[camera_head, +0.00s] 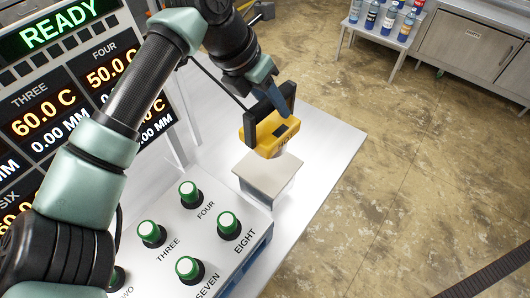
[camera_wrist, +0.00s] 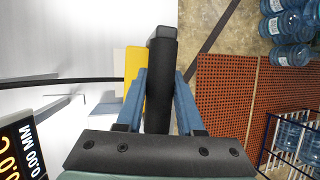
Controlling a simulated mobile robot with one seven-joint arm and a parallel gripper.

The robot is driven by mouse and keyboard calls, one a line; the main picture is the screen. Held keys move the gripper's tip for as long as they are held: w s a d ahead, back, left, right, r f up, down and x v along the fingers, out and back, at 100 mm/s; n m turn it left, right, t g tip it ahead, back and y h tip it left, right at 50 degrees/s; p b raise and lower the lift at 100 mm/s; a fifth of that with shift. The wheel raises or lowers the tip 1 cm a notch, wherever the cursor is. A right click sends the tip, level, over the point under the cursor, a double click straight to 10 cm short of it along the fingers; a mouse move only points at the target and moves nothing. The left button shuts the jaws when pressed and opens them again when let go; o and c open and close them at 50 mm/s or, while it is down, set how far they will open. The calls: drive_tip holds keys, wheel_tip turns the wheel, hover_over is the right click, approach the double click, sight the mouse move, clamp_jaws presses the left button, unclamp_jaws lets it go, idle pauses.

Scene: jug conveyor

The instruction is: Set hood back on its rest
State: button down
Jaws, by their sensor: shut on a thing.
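The hood (camera_head: 262,136) is a yellow block with a black handle. My gripper (camera_head: 281,99) has blue fingers and is shut on that black handle. In the wrist view, the handle (camera_wrist: 161,95) stands between the two fingers, with a strip of yellow to its left. The likely rest (camera_head: 262,178) is a pale, flat-topped block on the white table. The hood is over its far edge, slightly tilted in the head view. I cannot tell whether the hood touches the block. The hood's underside is mostly hidden.
A display panel (camera_head: 60,95) reading READY is at left. Bottles stand on a bench (camera_head: 374,30) at the back. The table right of the block is clear.

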sight(271, 121)
drive_tip(key=shift+w+a+r+n, duration=0.15)
drive_tip(key=shift+w+n, duration=0.15)
drive_tip(key=shift+w, duration=0.1)
drive_tip(key=shift+w+f, duration=0.1)
drive_tip(key=shift+f, duration=0.1)
wheel_tip(271, 121, down, 5)
drive_tip(key=shift+p, duration=0.9)
drive_tip(key=shift+f+p, duration=0.45)
drive_tip(key=shift+f, duration=1.65)
drive_tip(key=c, duration=0.5)
unclamp_jaws()
drive_tip(key=shift+f, duration=0.15)
drive_tip(key=shift+c, duration=0.2)
